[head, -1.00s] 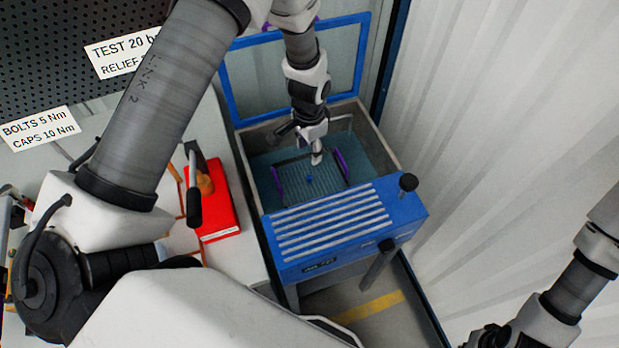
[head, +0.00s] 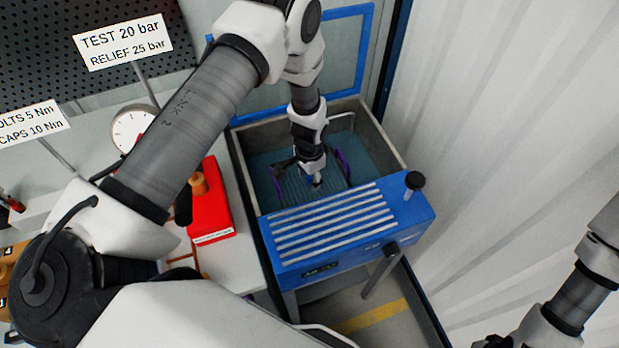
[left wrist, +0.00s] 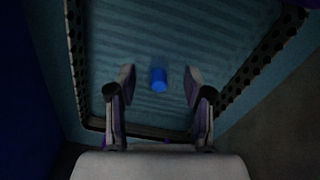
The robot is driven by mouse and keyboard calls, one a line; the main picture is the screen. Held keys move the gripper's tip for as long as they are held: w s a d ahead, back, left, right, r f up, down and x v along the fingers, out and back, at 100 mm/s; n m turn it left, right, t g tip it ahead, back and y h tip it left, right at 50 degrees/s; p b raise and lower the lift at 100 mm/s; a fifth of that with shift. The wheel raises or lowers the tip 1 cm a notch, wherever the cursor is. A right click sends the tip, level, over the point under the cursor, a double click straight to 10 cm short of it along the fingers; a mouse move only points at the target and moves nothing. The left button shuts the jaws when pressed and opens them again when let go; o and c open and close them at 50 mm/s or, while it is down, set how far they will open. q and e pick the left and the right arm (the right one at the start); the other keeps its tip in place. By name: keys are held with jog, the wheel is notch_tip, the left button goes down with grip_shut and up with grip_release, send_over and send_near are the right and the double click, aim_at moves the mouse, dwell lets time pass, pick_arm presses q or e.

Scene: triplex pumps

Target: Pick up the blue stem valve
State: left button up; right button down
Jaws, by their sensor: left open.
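The blue stem valve (left wrist: 158,80) is a small bright blue cylinder on the ribbed teal floor of the tray in the left wrist view. It sits between the two fingertips of my left gripper (left wrist: 160,90), with a gap on both sides. The left gripper is open and holds nothing. In the head view the left gripper (head: 315,181) points down into the blue washer basin (head: 388,150), and the valve is mostly or wholly hidden there by it. My right arm shows at the lower right edge, but its gripper is out of the frame.
A dark perforated rim (left wrist: 77,70) frames the tray floor in the left wrist view. A blue slatted panel (head: 335,225) with a black knob (head: 413,180) stands in front of the basin. A red box (head: 210,208) lies on the bench at left. A corrugated wall (head: 500,120) is at right.

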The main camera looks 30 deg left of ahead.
pick_arm(q)
jog(key=shift+f, duration=0.25)
grip_shut()
jog(key=shift+r, duration=0.1)
